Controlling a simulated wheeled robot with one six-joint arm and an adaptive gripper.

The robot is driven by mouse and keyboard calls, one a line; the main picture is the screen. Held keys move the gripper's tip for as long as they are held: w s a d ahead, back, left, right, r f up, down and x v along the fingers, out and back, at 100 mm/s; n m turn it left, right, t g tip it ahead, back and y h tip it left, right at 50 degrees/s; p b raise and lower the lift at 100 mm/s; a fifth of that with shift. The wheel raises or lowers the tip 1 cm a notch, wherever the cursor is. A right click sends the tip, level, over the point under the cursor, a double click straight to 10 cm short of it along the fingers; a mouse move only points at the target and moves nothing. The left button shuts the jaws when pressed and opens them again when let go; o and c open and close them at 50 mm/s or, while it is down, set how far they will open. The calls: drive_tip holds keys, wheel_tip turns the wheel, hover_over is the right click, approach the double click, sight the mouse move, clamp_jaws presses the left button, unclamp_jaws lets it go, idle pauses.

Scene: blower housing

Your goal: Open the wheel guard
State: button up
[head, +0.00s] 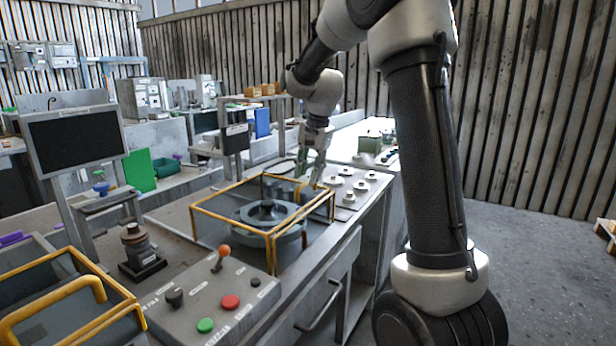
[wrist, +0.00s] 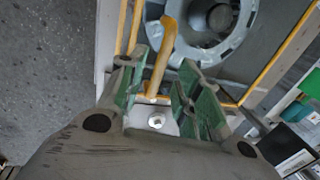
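The wheel guard (head: 230,222) is a yellow-edged clear box, shut over the round grey blower housing (head: 268,211) on the bench. In the wrist view, its yellow bar handle (wrist: 161,62) stands out near the guard's edge, with the housing (wrist: 235,45) behind it. My gripper (head: 309,172) is at the guard's far right corner in the head view. In the wrist view my gripper (wrist: 163,85) is open, with its green-padded fingers on either side of the handle and gaps visible. Whether a finger touches the handle cannot be told.
A yellow-framed bin (head: 75,315) is at the lower left. Several round parts (head: 349,197) lie right of the guard. A monitor (head: 75,140) stands left.

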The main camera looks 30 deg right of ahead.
drive_tip(key=shift+w+a+f, duration=0.1)
drive_tip(key=shift+f, duration=0.65)
clamp_jaws()
drive_tip(key=shift+w, duration=0.1)
drive_tip(key=w+a, duration=0.7)
drive_tip(key=w, duration=0.4)
drive_tip(key=w+a, duration=0.8)
drive_tip(key=w, duration=0.4)
drive_tip(key=shift+a, duration=0.2)
drive_tip(key=shift+w+r, duration=0.1)
drive_tip(key=shift+r, duration=0.05)
